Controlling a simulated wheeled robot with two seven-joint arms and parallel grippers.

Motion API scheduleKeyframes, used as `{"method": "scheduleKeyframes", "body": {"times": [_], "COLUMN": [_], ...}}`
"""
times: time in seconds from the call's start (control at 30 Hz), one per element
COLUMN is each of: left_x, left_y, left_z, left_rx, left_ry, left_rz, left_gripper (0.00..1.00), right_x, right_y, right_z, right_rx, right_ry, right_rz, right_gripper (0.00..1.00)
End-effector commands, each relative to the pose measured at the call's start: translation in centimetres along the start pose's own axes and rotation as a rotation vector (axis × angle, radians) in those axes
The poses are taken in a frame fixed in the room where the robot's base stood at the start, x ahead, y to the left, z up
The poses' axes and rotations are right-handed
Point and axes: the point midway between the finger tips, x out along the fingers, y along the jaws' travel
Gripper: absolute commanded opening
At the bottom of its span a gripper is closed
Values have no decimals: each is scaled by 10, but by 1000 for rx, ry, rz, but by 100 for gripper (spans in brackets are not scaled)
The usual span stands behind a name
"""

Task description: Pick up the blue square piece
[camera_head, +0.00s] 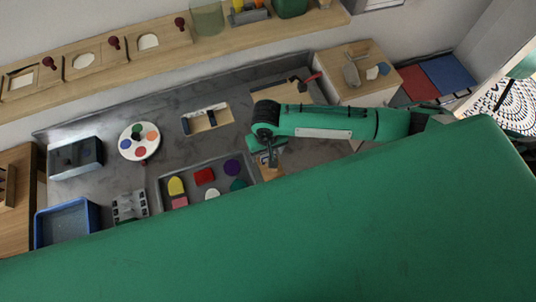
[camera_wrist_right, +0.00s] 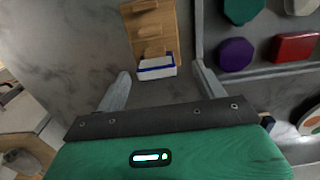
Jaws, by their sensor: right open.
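A white block with blue edges (camera_wrist_right: 156,67) lies at the near end of a wooden rack (camera_wrist_right: 150,25) in the right wrist view; I cannot tell if it is the blue square piece. My right gripper (camera_wrist_right: 161,70) is open, its fingers spread to either side of this block in the picture and apart from it. In the head view the right gripper (camera_head: 268,158) hangs over the small wooden rack (camera_head: 271,172), which it partly hides. A small blue piece (camera_head: 384,68) sits on the wooden box at the back right. My left gripper is not in view.
A grey tray (camera_head: 163,187) with several coloured pieces lies left of the right gripper. A round palette (camera_head: 139,141), a black box (camera_head: 75,158), a blue bin (camera_head: 67,222) and a wooden box (camera_head: 340,85) stand around. Large green shape hides the foreground.

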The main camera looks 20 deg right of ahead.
Motion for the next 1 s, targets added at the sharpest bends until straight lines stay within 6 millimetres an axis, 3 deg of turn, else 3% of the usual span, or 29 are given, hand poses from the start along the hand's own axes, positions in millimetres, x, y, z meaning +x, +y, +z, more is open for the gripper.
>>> {"method": "scheduleKeyframes", "body": {"times": [0.1,0.23,0.53,0.57,0.8,1.0], "left_x": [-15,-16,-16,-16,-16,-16], "left_y": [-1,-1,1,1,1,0], "left_z": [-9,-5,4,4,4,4], "left_rx": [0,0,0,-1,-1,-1], "left_ry": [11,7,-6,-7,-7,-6], "left_rz": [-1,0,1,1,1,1], "left_gripper": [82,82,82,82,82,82], "right_x": [14,31,38,38,38,38], "right_y": [6,4,4,4,4,4], "right_z": [3,2,3,2,2,2], "right_rx": [1,0,-1,-1,0,0], "right_ry": [-2,-1,0,0,0,0], "right_rz": [5,1,0,0,1,1], "right_gripper": [71,71,71,69,22,20]}}
